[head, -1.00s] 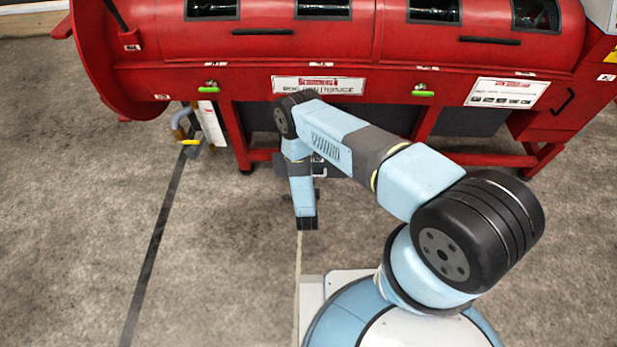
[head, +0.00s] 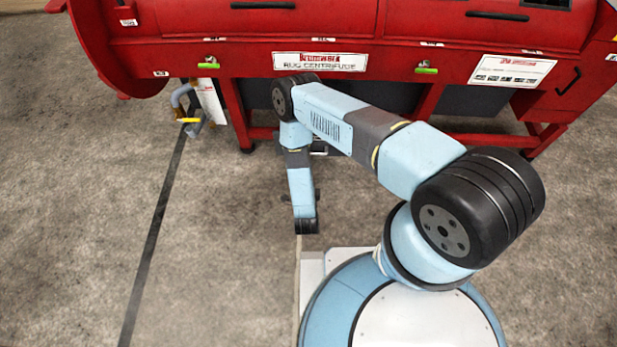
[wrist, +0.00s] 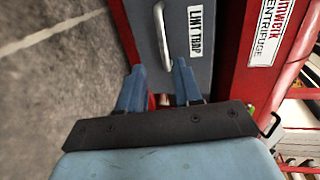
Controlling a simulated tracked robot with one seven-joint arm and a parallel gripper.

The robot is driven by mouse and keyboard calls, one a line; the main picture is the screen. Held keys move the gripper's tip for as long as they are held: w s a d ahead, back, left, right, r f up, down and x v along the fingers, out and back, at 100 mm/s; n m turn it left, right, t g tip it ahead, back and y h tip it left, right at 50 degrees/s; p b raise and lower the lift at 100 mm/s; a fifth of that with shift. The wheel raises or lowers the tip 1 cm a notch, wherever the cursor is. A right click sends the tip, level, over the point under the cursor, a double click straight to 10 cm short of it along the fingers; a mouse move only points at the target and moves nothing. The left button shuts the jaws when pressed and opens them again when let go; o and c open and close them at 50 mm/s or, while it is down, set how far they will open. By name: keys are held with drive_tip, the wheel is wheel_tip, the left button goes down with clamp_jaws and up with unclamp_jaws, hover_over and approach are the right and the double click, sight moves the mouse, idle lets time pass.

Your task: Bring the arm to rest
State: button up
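My gripper (wrist: 158,66) shows in the wrist view with its two blue fingers apart and nothing between them. Beyond the fingers is a grey panel marked LINT TRAP (wrist: 172,20) with a pale bar handle (wrist: 162,35). I cannot tell from this view whether the fingers touch anything. In the head view my arm reaches forward from the base and bends down in front of the red rug centrifuge (head: 420,52). My gripper cannot be made out clearly there.
The red centrifuge spans the top of the head view, with its legs on the grey floor (head: 75,210). A hook-like grey and yellow item (head: 187,118) is by its left leg. A dark strip (head: 158,215) runs along the floor. Floor to the left is open.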

idle(0.3)
drive_tip(key=w+a+r+n+g+y, duration=0.1)
drive_tip(key=w+a+r+n, duration=0.15)
drive_tip(key=w+r, duration=0.85)
drive_tip(key=w+a+r+n+g, duration=0.1)
drive_tip(key=w+a+r+g, duration=0.15)
drive_tip(key=w+r, duration=0.85)
drive_tip(key=w+d+r+n+g+y, duration=0.1)
drive_tip(key=w+d+r+n, duration=0.15)
drive_tip(key=r, duration=1.15)
drive_tip(key=w+d+r+n+g+y, duration=0.1)
drive_tip(key=w+d+r+n, duration=0.15)
drive_tip(key=r, duration=1.25)
drive_tip(key=s+d+r+n+g, duration=0.1)
drive_tip(key=s+d+r+n, duration=0.2)
drive_tip(key=s+d+r, duration=0.6)
drive_tip(key=s+d+r+n+g, duration=0.1)
drive_tip(key=s+d+r+n, duration=0.15)
drive_tip(key=s+r, duration=0.7)
drive_tip(key=s+d+r+n, duration=0.1)
drive_tip(key=s+d+r, duration=0.2)
drive_tip(key=s, duration=0.5)
drive_tip(key=s+d+r+n+g+h, duration=0.1)
drive_tip(key=s+d+r+n, duration=0.1)
drive_tip(key=s, duration=0.6)
drive_tip(key=s+d+r+n+g+h, duration=0.1)
drive_tip(key=s+d+r, duration=0.4)
drive_tip(key=s, duration=0.3)
drive_tip(key=shift+s+d, duration=0.25)
drive_tip(key=shift+d, duration=0.6)
